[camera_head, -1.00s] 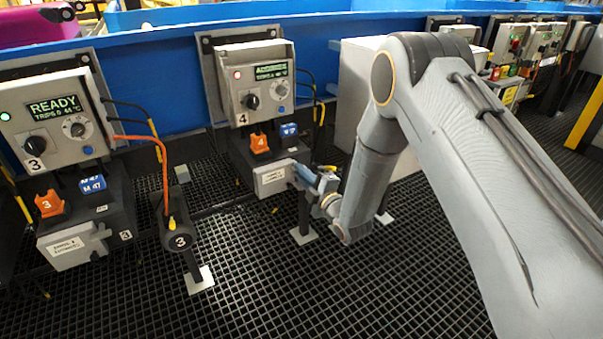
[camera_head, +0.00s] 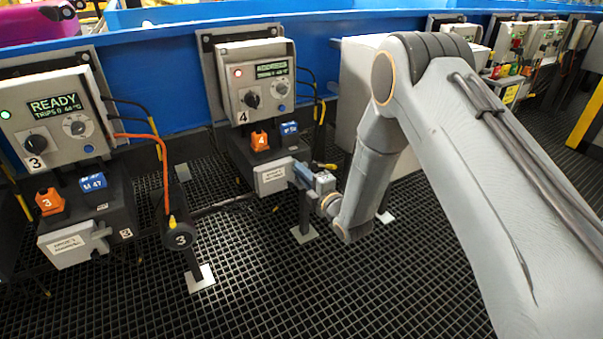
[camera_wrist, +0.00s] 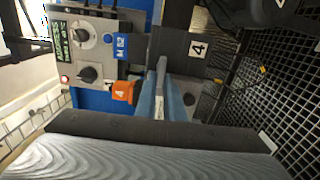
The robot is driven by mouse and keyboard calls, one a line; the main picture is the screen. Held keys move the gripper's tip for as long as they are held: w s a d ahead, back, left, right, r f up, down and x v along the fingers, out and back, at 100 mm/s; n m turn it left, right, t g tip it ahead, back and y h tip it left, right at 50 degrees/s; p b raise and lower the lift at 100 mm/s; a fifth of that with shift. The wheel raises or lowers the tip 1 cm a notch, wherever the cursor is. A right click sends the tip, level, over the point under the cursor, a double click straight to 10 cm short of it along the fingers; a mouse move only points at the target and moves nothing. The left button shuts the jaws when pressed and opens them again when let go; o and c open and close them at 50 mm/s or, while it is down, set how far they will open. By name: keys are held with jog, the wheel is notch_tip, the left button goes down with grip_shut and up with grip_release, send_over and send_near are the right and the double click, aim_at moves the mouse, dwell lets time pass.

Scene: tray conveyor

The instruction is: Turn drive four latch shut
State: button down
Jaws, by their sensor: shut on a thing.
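My gripper (camera_head: 300,174) is at the right end of the unit's light labelled front part (camera_head: 272,177). In the wrist view, my blue fingers are closed around a narrow grey latch handle (camera_wrist: 161,72), beside the orange "4" tag (camera_wrist: 123,91). The far end of the latch is partly hidden by the fingers.
Drive three's box (camera_head: 55,120) reads READY at left, above its own unit with an orange cable. A black post marked 3 (camera_head: 180,235) stands between the drives. A pale cabinet (camera_head: 355,85) stands behind my arm. Dark grating (camera_head: 330,300) in front is clear.

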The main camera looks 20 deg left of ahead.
jog(key=c, duration=1.9)
grip_release()
jog(key=shift+o, duration=0.2)
jog(key=shift+s+d, duration=0.1)
jog(key=v, duration=0.7)
jog(key=shift+s+d, duration=0.15)
jog(key=shift+s, duration=0.1)
